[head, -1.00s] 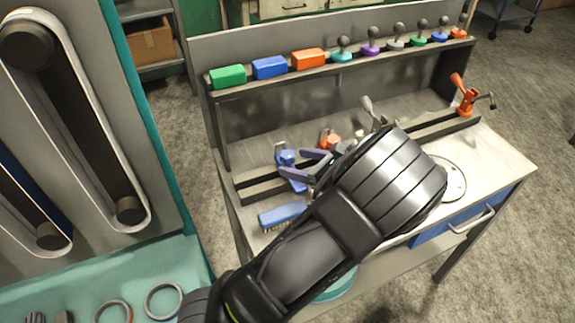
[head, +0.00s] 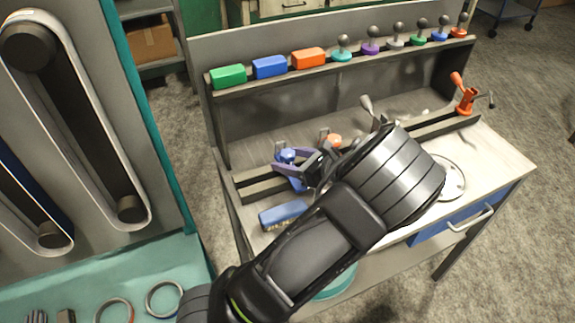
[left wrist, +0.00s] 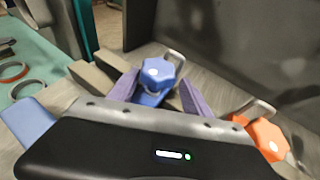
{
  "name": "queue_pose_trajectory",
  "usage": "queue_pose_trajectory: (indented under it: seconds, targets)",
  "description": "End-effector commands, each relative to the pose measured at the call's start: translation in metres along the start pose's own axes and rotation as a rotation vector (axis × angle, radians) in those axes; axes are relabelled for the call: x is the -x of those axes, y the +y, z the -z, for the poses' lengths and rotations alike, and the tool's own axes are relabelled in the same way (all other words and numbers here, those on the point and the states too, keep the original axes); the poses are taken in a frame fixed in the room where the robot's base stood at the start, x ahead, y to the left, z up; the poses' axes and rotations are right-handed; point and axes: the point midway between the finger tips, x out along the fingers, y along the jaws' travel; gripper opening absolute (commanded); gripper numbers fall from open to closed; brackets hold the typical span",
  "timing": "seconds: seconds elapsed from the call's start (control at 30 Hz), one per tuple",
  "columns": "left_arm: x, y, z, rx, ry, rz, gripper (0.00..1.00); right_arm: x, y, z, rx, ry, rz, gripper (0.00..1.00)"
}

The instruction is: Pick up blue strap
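The blue strap appears to be the blue clamp-like piece (head: 287,156) with a knob on top and a bent metal handle, on the dark rail at the bench's left. It also shows in the left wrist view (left wrist: 157,74). My left gripper (head: 296,164) reaches over the bench from the front. Its purple fingers (left wrist: 160,92) are apart, one on each side of the blue piece. I cannot tell whether they touch it. The palm hides the near, lower part of the piece in the left wrist view. My right gripper is not in view.
An orange clamp-like piece (head: 333,140) sits just to the right, also in the wrist view (left wrist: 268,138). Coloured blocks (head: 270,67) and knobs line the shelf above. An orange vise (head: 465,100) stands at the far right.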

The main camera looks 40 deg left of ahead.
Motion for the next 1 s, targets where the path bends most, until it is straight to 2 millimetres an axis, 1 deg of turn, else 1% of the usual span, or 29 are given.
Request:
queue_pose_trajectory:
  seconds: [0.03,0.07,0.67,1.0]
  targets:
    - [0.0000,0.0000,0.0000,0.000,0.000,0.000,0.52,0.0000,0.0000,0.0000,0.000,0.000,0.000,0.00]
    - [0.0000,0.0000,0.0000,0.000,0.000,0.000,0.50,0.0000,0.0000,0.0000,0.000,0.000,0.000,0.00]
    - [-0.0002,0.0001,-0.0003,0.000,-0.001,-0.001,0.01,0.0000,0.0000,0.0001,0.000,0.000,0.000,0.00]
    - [-0.0004,0.0000,-0.0023,0.001,-0.004,-0.001,0.00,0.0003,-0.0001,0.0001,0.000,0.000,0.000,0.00]
